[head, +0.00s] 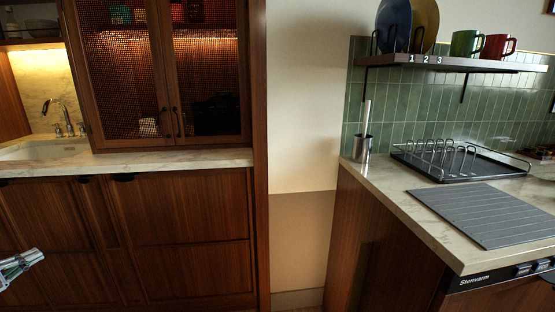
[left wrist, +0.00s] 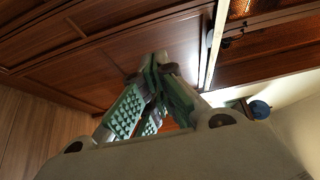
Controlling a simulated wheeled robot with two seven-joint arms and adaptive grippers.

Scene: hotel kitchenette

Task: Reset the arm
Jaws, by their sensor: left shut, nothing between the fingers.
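My left gripper (head: 20,264) shows at the lower left edge of the head view, in front of the wooden cabinet fronts and below the counter level. In the left wrist view its green padded fingers (left wrist: 150,95) are shut together with nothing between them. The rest of the left arm is out of the head view. My right gripper is in neither view.
The left counter (head: 180,161) has a sink (head: 45,150) and mesh-door cabinet (head: 160,70). A shelf (head: 450,63) carries plates and mugs. Between the counters is bare wall.

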